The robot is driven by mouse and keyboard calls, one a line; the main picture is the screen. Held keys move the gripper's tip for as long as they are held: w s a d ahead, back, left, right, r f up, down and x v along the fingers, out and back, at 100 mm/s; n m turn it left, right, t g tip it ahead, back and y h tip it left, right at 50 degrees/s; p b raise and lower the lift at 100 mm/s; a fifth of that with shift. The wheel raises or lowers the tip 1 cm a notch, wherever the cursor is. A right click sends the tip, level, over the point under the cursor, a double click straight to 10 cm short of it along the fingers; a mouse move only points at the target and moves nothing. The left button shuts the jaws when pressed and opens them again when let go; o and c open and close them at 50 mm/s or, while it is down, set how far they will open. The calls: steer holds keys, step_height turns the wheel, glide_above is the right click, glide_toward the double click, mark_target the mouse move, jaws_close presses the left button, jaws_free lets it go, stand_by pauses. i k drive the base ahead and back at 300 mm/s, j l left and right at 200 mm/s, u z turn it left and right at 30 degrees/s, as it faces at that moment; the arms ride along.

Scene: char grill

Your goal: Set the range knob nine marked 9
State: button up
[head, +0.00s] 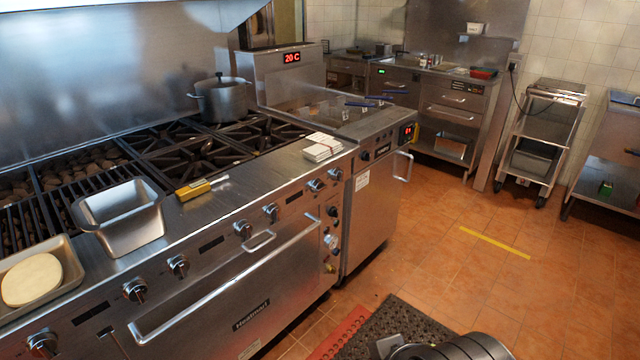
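The range (230,270) stands along the left, with a row of several dark-and-silver knobs on its front panel. They run from a near knob (43,344) at the lower left, past a middle knob (178,265) and another knob (243,230), to a far knob (335,174) at the right end. More small controls (333,211) sit in a column below that end. Any numbers on the knobs are too small to read, so I cannot tell which is marked 9. My gripper is not in view; only a rounded part of my own body shows at the bottom.
A long oven handle (230,282) juts out below the knobs. A metal pan (120,218), a yellow-handled tool (195,189) and a white stack (322,148) lie on the range top.

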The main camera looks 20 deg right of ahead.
mark_target(317, 185)
steer(key=i+u, duration=0.15)
steer(key=i, duration=0.65)
steer(key=i+l+u, duration=0.2)
steer(key=i, duration=0.55)
